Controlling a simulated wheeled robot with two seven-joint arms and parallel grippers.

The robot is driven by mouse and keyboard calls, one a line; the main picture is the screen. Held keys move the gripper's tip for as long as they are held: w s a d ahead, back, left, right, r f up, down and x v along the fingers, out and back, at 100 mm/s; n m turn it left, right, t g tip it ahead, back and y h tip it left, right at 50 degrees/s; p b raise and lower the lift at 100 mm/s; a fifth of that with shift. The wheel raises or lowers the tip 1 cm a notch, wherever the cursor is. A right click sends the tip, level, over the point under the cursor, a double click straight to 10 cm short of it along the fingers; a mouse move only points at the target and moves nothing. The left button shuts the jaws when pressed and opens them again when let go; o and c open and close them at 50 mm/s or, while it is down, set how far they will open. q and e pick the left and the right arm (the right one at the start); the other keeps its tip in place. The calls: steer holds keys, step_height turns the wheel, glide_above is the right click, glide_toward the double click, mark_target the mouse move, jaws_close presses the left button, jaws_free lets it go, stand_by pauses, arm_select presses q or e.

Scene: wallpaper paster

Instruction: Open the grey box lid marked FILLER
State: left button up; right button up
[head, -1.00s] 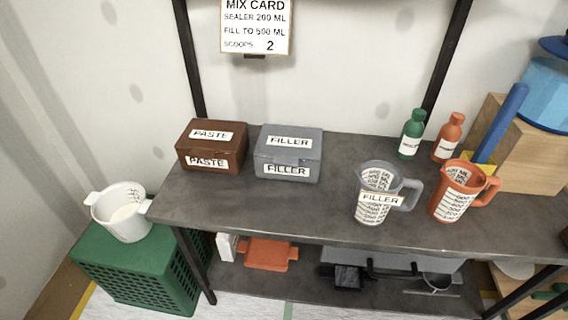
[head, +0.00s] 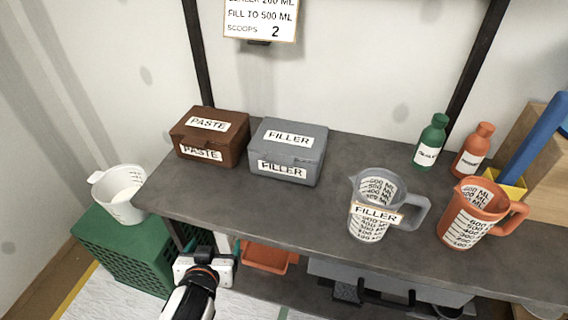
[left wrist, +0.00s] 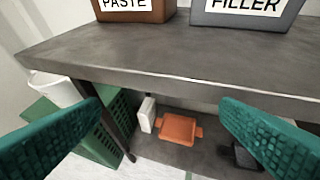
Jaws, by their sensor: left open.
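The grey box marked FILLER (head: 286,153) stands on the workbench, right of the brown PASTE box (head: 209,138). Its lid (head: 289,136) is shut. In the left wrist view, the lower part of the FILLER box (left wrist: 246,13) shows at the top right, its lid out of frame. My left gripper shows in the left wrist view (left wrist: 160,125) as two green textured fingers, wide apart and empty. It is in front of the bench edge, below the top. In the head view my left arm comes in at the bottom left. My right gripper is not in view.
A clear FILLER jug (head: 368,226), an orange jug (head: 468,224), a green bottle (head: 431,141) and an orange bottle (head: 473,150) stand on the right. A white pot (head: 122,195) sits on a green crate (head: 125,255). The bench front between boxes and edge is clear.

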mark_target(278, 163)
arm_select(q)
steer(key=w+d+r+t+h, duration=0.1)
steer(key=d+r, duration=0.1)
steer(key=w+d+r+t, duration=0.1)
steer(key=w+d, duration=0.1)
steer(key=w+d+r+m+t+h, duration=0.1)
steer(key=w+d+r, duration=0.1)
steer(key=shift+d+r+t+h, duration=0.2)
steer(key=shift+r+t+h, duration=0.1)
steer(key=shift+r+t, duration=0.1)
steer(key=d+h, duration=0.1)
steer(key=w+d+r+m+t+h, duration=0.1)
steer(key=d, duration=0.1)
steer(key=d+r+m+h, duration=0.1)
steer(key=shift+w+d+r, duration=0.15)
steer(key=shift+d+r, duration=0.05)
steer(key=shift+w+d+r, duration=0.1)
steer(key=shift+w+d, duration=0.1)
steer(key=x, duration=1.1)
steer(key=shift+w+r+p, duration=0.1)
steer(key=shift+w+p, duration=0.15)
steer(key=shift+p, duration=0.15)
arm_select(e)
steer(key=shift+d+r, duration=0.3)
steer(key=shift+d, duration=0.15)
arm_select(q)
steer(key=shift+c, duration=0.4)
